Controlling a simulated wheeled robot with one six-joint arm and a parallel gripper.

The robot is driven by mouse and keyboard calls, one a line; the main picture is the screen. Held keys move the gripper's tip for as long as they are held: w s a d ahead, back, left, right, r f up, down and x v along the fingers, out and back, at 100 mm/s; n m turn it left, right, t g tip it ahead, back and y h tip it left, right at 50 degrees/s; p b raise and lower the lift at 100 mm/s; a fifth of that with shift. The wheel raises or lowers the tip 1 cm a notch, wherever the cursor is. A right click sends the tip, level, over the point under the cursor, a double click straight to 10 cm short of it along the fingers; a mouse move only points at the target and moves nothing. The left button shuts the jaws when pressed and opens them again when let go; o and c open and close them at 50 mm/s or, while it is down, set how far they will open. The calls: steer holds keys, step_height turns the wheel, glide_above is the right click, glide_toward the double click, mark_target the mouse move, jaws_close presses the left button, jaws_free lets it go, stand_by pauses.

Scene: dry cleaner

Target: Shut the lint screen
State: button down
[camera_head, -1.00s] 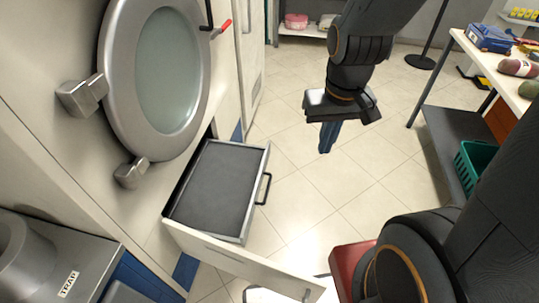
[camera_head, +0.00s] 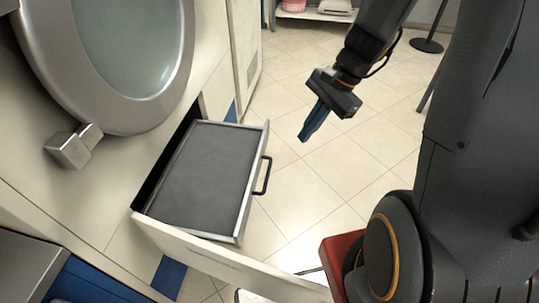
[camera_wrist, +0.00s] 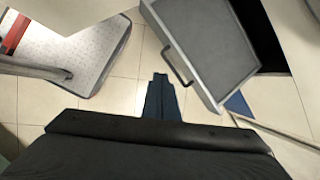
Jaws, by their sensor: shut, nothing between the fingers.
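The lint screen (camera_head: 197,178) is a grey panel in a light metal frame with a black bar handle (camera_head: 263,175) on its outer side. It stands pulled out of the machine's front, below the round glass door, with a dark gap behind it. It also shows at the upper right of the wrist view (camera_wrist: 205,40), its handle (camera_wrist: 177,66) facing my gripper. My gripper (camera_head: 306,136) has blue fingers, shut and empty. It is above the floor, to the right of the screen and apart from it. In the wrist view the fingertips (camera_wrist: 160,77) are just left of the handle.
A cream hinged flap (camera_head: 225,268) stands open along the screen's near side. The round door (camera_head: 130,60) is above, with a metal latch block (camera_head: 70,147). Tiled floor (camera_head: 300,200) lies clear right of the screen. A red part (camera_head: 340,255) is at the bottom.

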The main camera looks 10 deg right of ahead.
steer(key=w+d+f+m+t+y+b, duration=0.35)
steer(key=w+f+m+b, duration=0.55)
steer(key=w+f+b, duration=0.4)
steer(key=b, duration=0.2)
glide_toward(262, 150)
steer(key=shift+x, duration=2.65)
steer(key=shift+a, duration=0.15)
